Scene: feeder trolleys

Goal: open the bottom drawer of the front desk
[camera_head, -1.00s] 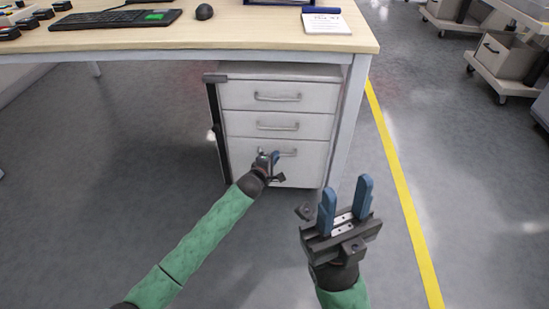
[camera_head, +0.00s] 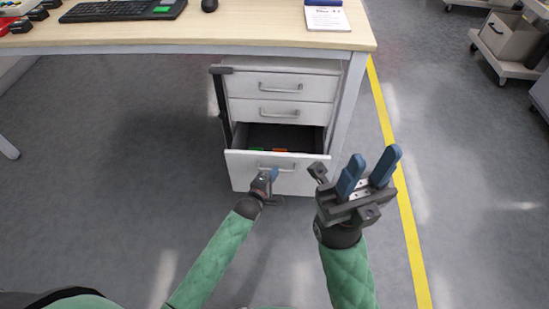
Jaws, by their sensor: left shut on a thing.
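The desk (camera_head: 190,47) has a white drawer unit with three drawers under its right end. The bottom drawer (camera_head: 250,182) is pulled out towards me, and its dark inside shows, with a small green and a small orange thing in it. My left gripper (camera_head: 270,176) is shut on the bottom drawer's handle (camera_head: 284,168) near its left end; the gripper hides part of that handle. The top drawer (camera_head: 310,86) and the middle drawer (camera_head: 312,114) are closed. My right gripper (camera_head: 366,172) is open and empty, to the right of the drawer front.
A keyboard (camera_head: 110,11), a mouse (camera_head: 209,5) and a notepad (camera_head: 326,18) lie on the desk. A yellow floor line (camera_head: 407,215) runs on the right. Trolleys (camera_head: 510,68) stand at the far right. The floor left of the drawer is clear.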

